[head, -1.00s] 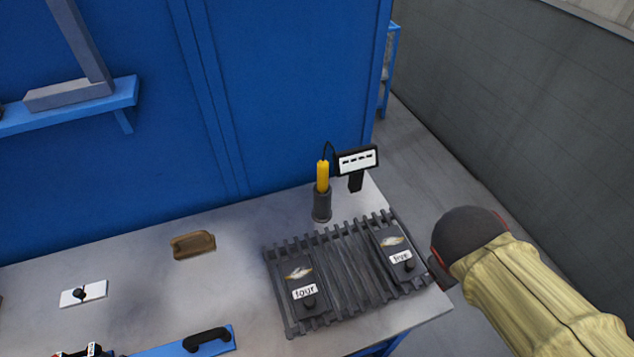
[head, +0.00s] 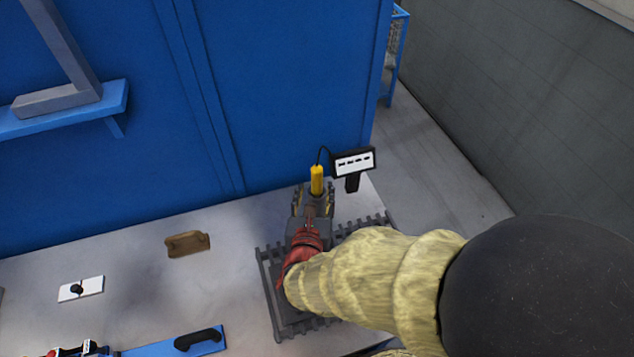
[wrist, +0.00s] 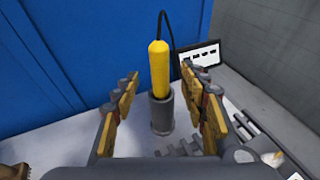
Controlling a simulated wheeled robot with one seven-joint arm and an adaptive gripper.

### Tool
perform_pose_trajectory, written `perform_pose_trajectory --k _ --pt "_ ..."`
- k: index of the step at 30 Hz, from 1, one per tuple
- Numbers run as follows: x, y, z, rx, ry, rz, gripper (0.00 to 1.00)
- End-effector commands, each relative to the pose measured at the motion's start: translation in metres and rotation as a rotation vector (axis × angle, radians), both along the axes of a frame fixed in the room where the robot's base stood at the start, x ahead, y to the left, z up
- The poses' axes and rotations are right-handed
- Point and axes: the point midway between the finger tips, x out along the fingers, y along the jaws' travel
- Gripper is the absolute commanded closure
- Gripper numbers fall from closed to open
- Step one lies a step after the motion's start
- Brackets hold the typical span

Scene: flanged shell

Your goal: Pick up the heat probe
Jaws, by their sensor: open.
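The heat probe (head: 316,180) has a yellow handle and a black cable, and stands upright in a dark grey holder at the back right of the bench. In the wrist view the probe (wrist: 159,70) rises from the round holder (wrist: 161,113), and its lower part is hidden inside. My gripper (head: 312,192) is over the black grate, pointing at the probe. In the wrist view my gripper (wrist: 162,98) is open, with one yellow-padded finger on each side of the probe and holder. No contact shows. My gripper hides most of the holder in the head view.
A display unit (head: 353,165) on a stand is right of the probe, joined by the cable. A ribbed grate (head: 268,280) lies under my arm. A brown block (head: 187,244), a white switch plate (head: 80,289) and a blue bar with a black handle (head: 165,343) lie left. A blue wall is behind.

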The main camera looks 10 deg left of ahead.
Motion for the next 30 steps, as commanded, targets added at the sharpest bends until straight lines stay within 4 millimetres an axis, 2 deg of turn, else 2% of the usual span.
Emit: perform_pose_trajectory --k 10,18,27,30 --pt "0.033 0.003 -0.012 -0.005 -0.001 0.006 0.56" --pt "0.067 0.004 -0.023 -0.004 -0.001 0.006 0.56" --pt "0.072 0.004 -0.022 -0.004 -0.001 0.008 0.56" --pt "0.072 0.004 -0.022 -0.004 -0.001 0.008 0.61"
